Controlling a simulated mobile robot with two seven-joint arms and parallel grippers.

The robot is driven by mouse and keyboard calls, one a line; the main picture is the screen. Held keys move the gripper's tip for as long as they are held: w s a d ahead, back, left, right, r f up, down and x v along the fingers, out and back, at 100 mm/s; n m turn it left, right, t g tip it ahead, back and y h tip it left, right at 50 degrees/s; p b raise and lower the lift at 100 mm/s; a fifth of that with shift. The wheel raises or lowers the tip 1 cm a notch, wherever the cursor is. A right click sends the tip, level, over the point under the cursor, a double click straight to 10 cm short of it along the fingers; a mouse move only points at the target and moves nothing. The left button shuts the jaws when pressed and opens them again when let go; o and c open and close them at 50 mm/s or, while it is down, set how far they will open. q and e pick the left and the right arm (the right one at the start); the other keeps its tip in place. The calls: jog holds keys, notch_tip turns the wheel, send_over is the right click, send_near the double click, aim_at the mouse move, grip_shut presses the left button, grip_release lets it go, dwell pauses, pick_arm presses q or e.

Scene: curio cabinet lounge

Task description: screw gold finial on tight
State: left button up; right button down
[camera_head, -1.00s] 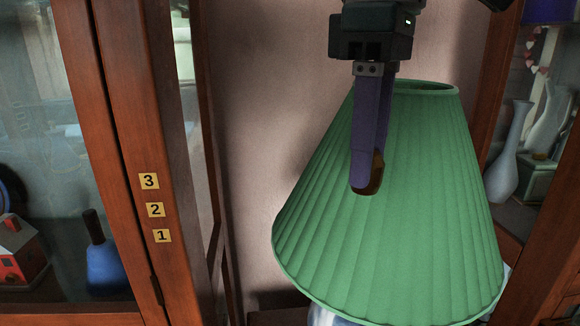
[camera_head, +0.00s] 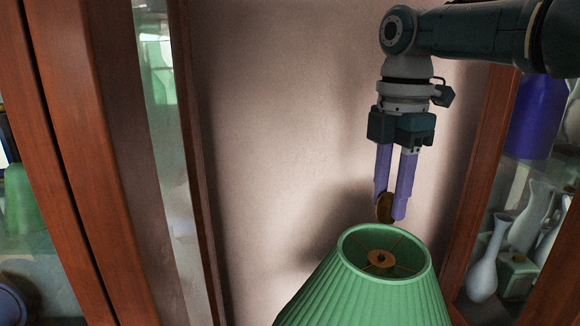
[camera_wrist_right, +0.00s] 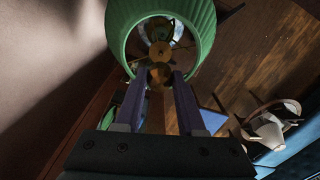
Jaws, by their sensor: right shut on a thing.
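The gold finial (camera_head: 386,207) is a small, dark gold disc-like piece between the fingertips of my right gripper (camera_head: 391,205), which is shut on it. The green pleated lampshade (camera_head: 365,296) stands below, its top opening facing up. Inside that opening, a gold hub (camera_head: 381,259) sits at the middle of thin spokes. The finial is above the shade's rim and apart from the hub. In the right wrist view the finial (camera_wrist_right: 160,76) shows between the fingers, with the hub (camera_wrist_right: 160,51) just beyond it. My left gripper is not in view.
Wood-framed glass cabinets stand at the left (camera_head: 85,160) and right (camera_head: 490,165). White vases (camera_head: 485,265) and a blue-purple object (camera_head: 538,115) are in the right one. The bare wall (camera_head: 285,130) behind leaves free room around my right gripper.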

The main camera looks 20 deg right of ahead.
jog(key=shift+d+n, duration=0.15)
jog(key=shift+n, duration=0.15)
jog(key=b, duration=0.4)
send_over(383, 253)
jog(key=shift+f, duration=2.55)
jog(key=shift+f, duration=0.15)
jog(key=shift+f+b, duration=0.35)
jog(key=shift+b, duration=0.05)
